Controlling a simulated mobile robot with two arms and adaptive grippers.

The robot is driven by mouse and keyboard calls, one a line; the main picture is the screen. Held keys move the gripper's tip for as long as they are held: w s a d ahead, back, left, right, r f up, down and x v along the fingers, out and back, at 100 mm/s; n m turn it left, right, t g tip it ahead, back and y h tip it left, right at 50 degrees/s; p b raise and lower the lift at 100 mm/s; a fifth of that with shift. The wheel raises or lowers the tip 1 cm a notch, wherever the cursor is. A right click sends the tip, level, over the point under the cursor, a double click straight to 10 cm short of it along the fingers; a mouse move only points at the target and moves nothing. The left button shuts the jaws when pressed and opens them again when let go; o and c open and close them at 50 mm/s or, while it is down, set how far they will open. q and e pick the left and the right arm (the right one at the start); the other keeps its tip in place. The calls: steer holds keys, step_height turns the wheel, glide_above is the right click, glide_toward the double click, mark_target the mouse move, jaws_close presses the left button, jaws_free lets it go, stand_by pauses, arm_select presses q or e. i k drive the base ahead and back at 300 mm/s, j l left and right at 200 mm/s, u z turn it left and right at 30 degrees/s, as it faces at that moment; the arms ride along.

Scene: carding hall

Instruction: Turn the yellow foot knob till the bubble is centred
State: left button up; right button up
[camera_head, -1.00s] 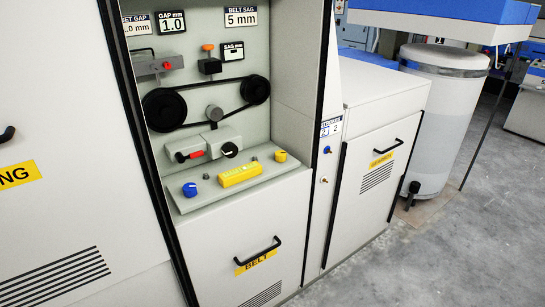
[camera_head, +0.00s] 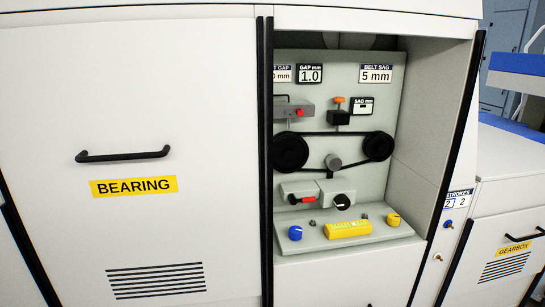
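The yellow foot knob (camera_head: 393,219) stands at the right end of a grey ledge (camera_head: 376,237) inside the open machine bay. A yellow level bar (camera_head: 348,229) lies on the ledge between it and a blue knob (camera_head: 295,233). The bubble in the level is too small to make out. Neither of my grippers shows in the head view.
Above the ledge are a black belt on two pulleys (camera_head: 290,152), a red-handled lever (camera_head: 302,199) and a black knob (camera_head: 340,201). A closed BEARING door (camera_head: 140,130) with a black handle is left of the bay. A GEARBOX cabinet (camera_head: 508,225) stands at the right.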

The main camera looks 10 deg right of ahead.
mark_target(393, 219)
steer(key=i+z, duration=0.3)
steer(key=i, duration=0.2)
steer(key=i+j+z, duration=0.1)
steer(key=i+z, duration=0.2)
steer(key=i, duration=0.2)
